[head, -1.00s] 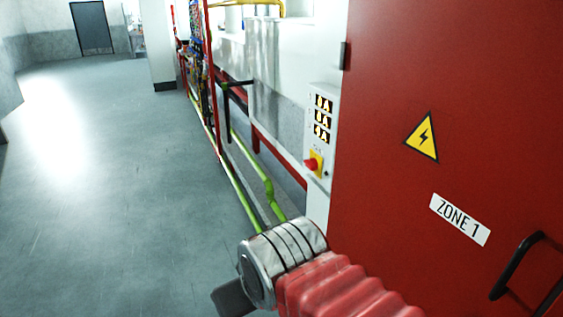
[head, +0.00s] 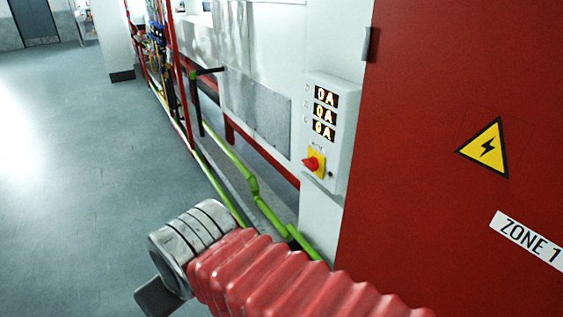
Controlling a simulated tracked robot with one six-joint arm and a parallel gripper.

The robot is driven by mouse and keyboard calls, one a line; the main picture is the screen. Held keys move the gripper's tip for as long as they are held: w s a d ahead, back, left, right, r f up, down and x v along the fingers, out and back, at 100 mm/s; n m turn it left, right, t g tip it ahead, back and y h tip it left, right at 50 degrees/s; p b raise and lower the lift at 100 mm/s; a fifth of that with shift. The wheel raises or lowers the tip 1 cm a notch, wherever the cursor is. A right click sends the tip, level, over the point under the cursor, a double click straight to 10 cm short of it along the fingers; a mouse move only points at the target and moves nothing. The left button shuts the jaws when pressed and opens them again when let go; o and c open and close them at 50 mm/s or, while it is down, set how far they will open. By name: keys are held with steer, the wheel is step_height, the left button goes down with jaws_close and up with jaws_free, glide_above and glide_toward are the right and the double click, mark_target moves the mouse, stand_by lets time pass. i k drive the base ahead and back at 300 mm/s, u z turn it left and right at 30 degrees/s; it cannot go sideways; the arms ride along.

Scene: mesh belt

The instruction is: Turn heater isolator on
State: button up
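The isolator (head: 313,163) is a red rotary knob on a yellow plate. It sits low on a light grey box (head: 342,122) fixed to the white panel beside the red cabinet door. Three displays (head: 325,114) above the knob each read 0A. The knob's exact angle is too small to tell. My gripper (head: 152,296) shows only in part as a dark piece at the lower left, beyond my metal wrist and red ribbed sleeve. It is well apart from the knob, lower and to the left in the picture. Its fingertips are not clear.
The red cabinet door (head: 440,100) carries a yellow warning triangle (head: 487,148) and a ZONE 1 label (head: 526,236). Green pipes (head: 240,180) and red rails run low along the machine. The grey floor (head: 70,170) at left is clear.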

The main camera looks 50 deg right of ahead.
mark_target(312, 164)
steer(key=u, duration=0.1)
steer(key=i, duration=0.95)
steer(key=u, duration=0.05)
